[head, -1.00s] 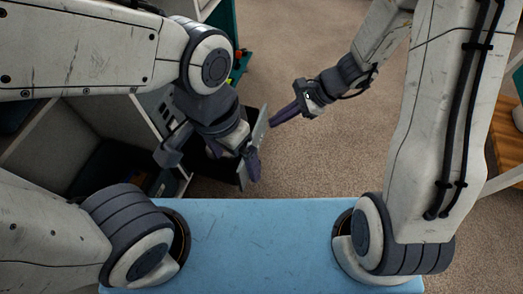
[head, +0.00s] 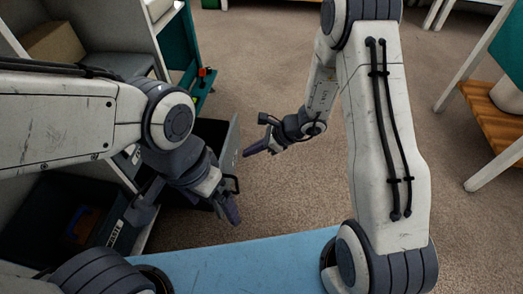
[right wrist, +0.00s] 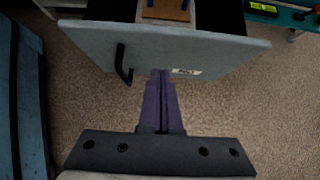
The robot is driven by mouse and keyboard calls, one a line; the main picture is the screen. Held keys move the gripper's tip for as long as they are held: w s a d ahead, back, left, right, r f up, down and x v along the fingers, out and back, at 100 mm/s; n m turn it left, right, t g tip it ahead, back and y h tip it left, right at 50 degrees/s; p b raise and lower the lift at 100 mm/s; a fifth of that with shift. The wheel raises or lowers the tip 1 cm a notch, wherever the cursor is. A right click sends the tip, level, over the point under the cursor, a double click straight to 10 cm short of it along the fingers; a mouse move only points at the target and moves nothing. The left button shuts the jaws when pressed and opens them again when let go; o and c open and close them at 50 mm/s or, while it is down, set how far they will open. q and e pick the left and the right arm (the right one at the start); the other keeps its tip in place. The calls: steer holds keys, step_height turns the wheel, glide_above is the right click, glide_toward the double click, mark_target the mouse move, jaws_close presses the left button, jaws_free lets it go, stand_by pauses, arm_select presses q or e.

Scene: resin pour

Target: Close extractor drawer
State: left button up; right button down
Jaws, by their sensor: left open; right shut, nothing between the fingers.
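The extractor drawer stands open, its grey front panel (head: 231,152) sticking out from the cabinet on the left in the head view. The right wrist view shows the panel (right wrist: 220,47) from above, with a black handle (right wrist: 123,64) and a small pale label. My right gripper (head: 246,153) is shut and empty, just to the right of the panel. In the right wrist view its purple fingers (right wrist: 160,72) point at the panel's lower edge near the label; I cannot tell whether they touch. My left gripper (head: 231,210) is open, beside the handle (head: 233,184) end of the panel.
The open cabinet shelves at left hold a dark bin (head: 60,215) and a cardboard-coloured box (head: 52,43). A blue surface (head: 240,268) lies in front of me. A wooden-shelved stand (head: 495,115) is at right. The carpet (head: 285,195) between is clear.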

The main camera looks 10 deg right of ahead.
mark_target(227, 154)
steer(key=a, duration=0.1)
steer(key=a+b, duration=0.1)
steer(key=w+a+f, duration=0.1)
steer(key=shift+w+a, duration=0.1)
steer(key=shift+a, duration=0.25)
arm_select(q)
steer(key=shift+f+b, duration=0.35)
steer(key=shift+f, duration=0.9)
arm_select(e)
steer(key=shift+w+a+r, duration=0.2)
steer(key=shift+a, duration=0.2)
